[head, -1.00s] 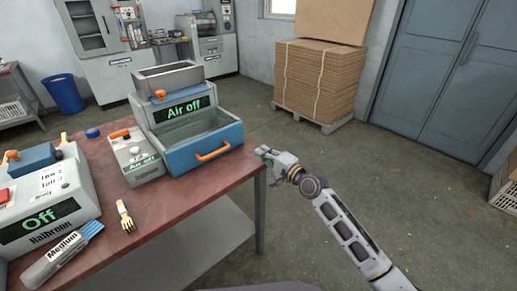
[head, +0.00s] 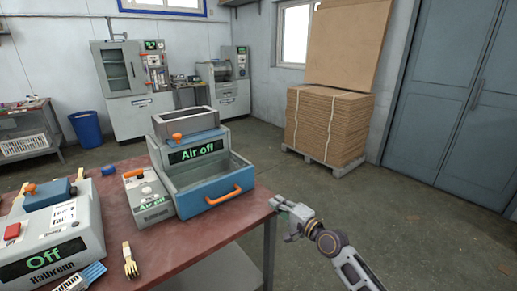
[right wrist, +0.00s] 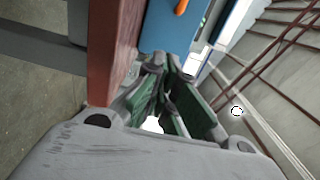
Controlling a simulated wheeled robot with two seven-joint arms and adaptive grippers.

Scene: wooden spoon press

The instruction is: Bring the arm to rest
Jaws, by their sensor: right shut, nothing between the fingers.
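My right gripper (head: 283,208) is beside the right corner of the red-brown table (head: 180,246), close to its edge, with its arm coming in from the lower right. The right wrist view shows its fingers (right wrist: 165,85) close together with nothing held between them. In that view the table edge (right wrist: 112,50) is just left of the fingers, and I cannot tell whether they touch it. My left gripper is in neither current view.
A blue machine reading "Air off" (head: 197,151) with an orange-handled drawer (head: 215,190) stands near the table's right end. Open floor (head: 400,225) lies to the right.

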